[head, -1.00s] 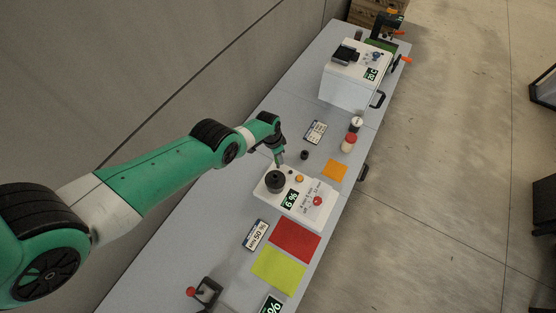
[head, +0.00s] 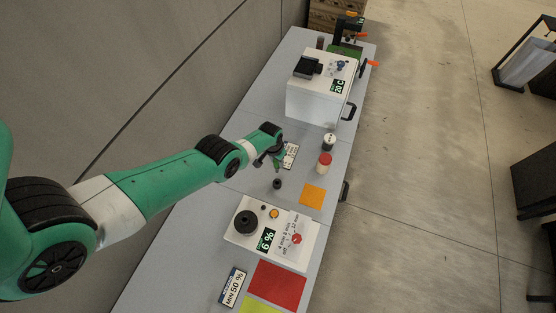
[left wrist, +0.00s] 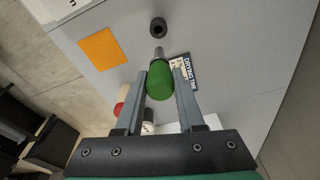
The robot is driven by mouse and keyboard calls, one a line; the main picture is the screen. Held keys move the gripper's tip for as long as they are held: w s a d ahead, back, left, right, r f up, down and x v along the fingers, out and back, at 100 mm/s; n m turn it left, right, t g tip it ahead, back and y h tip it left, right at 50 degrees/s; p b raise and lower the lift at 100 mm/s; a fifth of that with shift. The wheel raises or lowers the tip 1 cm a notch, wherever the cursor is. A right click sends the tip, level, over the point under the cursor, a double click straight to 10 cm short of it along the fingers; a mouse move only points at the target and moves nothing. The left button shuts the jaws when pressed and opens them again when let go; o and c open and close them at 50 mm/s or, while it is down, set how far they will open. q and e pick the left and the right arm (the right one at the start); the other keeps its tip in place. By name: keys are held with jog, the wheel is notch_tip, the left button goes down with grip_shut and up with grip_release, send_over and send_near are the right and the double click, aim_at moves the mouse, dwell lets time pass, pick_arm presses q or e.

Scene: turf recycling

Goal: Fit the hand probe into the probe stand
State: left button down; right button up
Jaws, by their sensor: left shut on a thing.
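My left gripper (left wrist: 160,88) is shut on the hand probe (left wrist: 159,80), which has a green handle and a grey metal tip. The tip points toward the probe stand (left wrist: 158,27), a small black round holder with a hole, on the grey table. In the left wrist view the tip is just short of the stand, and I cannot tell the height between them. In the head view the left gripper (head: 276,158) is just behind the stand (head: 277,183), with the probe showing only as a small green bit. My right gripper is not in view.
A white device (head: 272,232) reading 6 % stands nearer, with red (head: 277,286) and yellow-green sheets before it. An orange sheet (head: 313,195), a red-capped jar (head: 324,163) and a label card (head: 290,155) lie around the stand. A big white box (head: 318,100) stands farther off.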

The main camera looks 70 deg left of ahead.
pick_arm(q)
jog(key=shift+f+b, duration=5)
jog(key=shift+b, duration=0.05)
jog(key=shift+f, duration=0.15)
jog(key=shift+f+b, duration=0.35)
jog(key=shift+b, duration=0.1)
jog(key=shift+f+b, duration=2.1)
jog(key=shift+c, duration=2.2)
grip_release()
jog(key=shift+r, duration=0.2)
notch_tip(320, 180, up, 11)
jog(key=s+p, duration=0.1)
jog(key=p, duration=1.2)
jog(key=shift+s+d+p, duration=0.25)
jog(key=shift+d+p, duration=0.05)
jog(key=shift+d, duration=0.15)
jog(key=shift+r, duration=0.1)
